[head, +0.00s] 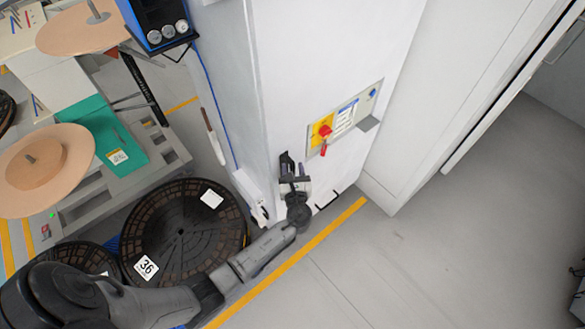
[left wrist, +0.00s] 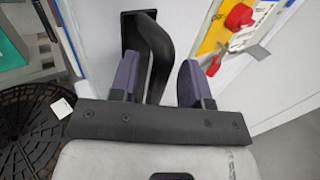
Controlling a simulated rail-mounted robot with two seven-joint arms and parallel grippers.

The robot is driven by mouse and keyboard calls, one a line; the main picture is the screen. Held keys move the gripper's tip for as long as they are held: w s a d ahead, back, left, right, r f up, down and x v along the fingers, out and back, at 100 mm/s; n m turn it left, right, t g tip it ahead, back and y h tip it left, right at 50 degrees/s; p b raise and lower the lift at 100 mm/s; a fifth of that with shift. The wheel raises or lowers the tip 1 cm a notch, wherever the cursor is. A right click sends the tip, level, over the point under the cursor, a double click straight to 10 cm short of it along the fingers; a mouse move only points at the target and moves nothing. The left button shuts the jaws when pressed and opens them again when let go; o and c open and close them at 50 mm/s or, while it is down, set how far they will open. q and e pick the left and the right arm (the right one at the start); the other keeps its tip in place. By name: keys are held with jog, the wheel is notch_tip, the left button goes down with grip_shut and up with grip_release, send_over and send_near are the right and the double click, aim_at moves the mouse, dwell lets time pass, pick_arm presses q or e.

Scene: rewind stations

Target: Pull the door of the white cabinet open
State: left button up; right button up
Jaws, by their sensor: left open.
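The white cabinet (head: 310,60) stands tall in the upper middle of the head view. Its front door face carries a yellow panel with a red rotary switch (head: 323,130). The door looks flush with the cabinet. My left gripper (head: 292,172) is at the lower left part of this face. In the left wrist view, the black curved door handle (left wrist: 155,55) passes between the two open fingers of my left gripper (left wrist: 158,80). The fingers stand on either side of the handle, with a gap visible to the right finger. My right gripper is out of view.
A black round reel (head: 185,232) marked 36 lies left of the cabinet, beside my left arm. A bench with tan discs (head: 45,165) and a green box (head: 110,135) is further left.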

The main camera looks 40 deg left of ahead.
pick_arm(q)
jog(key=shift+w+a, duration=0.25)
grip_shut()
dwell(0.3)
